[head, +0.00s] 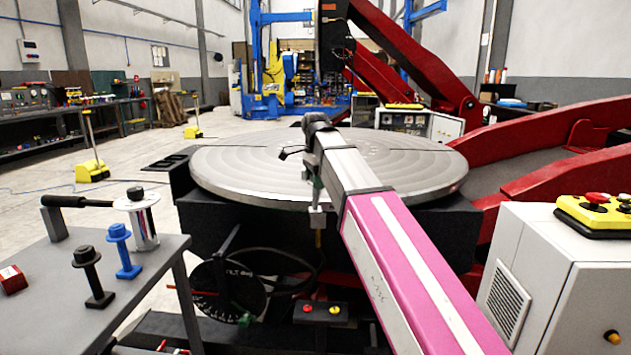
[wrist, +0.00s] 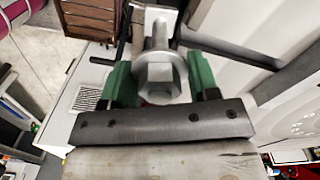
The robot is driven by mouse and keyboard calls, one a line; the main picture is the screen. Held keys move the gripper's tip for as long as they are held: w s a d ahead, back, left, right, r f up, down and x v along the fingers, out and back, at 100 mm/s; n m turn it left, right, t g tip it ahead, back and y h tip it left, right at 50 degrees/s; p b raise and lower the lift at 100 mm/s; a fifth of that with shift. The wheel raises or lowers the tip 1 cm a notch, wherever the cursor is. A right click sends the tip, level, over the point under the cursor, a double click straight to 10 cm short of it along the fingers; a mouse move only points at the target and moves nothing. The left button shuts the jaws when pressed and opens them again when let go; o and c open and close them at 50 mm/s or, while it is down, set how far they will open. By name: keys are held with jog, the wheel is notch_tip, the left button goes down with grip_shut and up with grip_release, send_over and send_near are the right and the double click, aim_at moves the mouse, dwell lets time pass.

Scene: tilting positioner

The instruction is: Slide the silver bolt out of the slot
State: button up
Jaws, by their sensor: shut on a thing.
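The silver bolt (wrist: 158,72) shows in the wrist view with its hex head toward the camera. It sits between the two green fingers of my gripper (wrist: 158,88), which are shut on it. In the head view my gripper (head: 317,192) is at the front edge of the round grey table (head: 235,185), with a small silver part of the bolt (head: 317,217) below the fingers. My arm covers the near part of the table, so I cannot tell whether the bolt is still in the slot. Thin dark slot lines show on the table top.
At the left, a grey side table (head: 150,262) holds a black bolt (head: 92,278), a blue bolt (head: 122,252), a silver cylinder (head: 143,222) and a red box (head: 12,280). A white cabinet (head: 540,270) stands at the right. A dial (head: 230,288) is below the round table.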

jog(key=shift+r, duration=3.45)
